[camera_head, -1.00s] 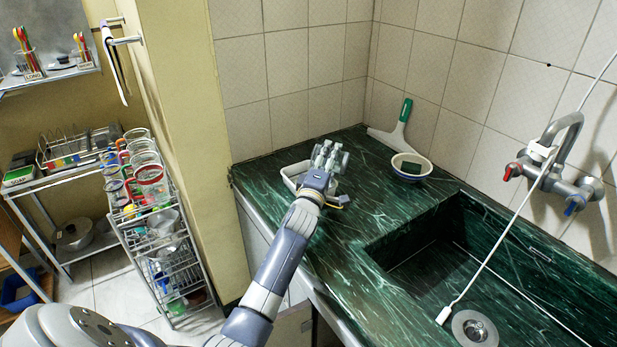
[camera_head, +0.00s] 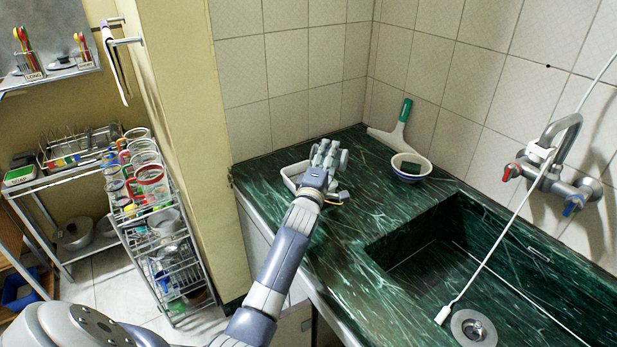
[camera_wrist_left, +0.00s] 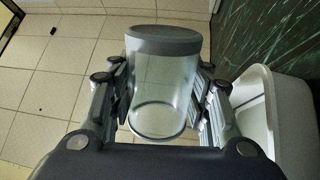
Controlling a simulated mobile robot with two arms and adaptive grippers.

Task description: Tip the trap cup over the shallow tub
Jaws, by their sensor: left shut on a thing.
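My left gripper (camera_head: 328,154) is over the white shallow tub (camera_head: 287,170) at the far left of the counter. In the left wrist view, the gripper is shut on the trap cup (camera_wrist_left: 160,88), a clear cylinder with a grey end piece, its sides between the fingers. The cup looks empty and appears turned on its side, but its exact tilt is hard to tell. The tub's white wall (camera_wrist_left: 249,105) shows to the right of the fingers, apart from the cup. In the head view the hand hides the cup and much of the tub. My right gripper is not in view.
The sink (camera_head: 450,255) and tap (camera_head: 552,165) are on the right. A rack of cups (camera_head: 165,235) stands left. The counter in front of the bowl is clear.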

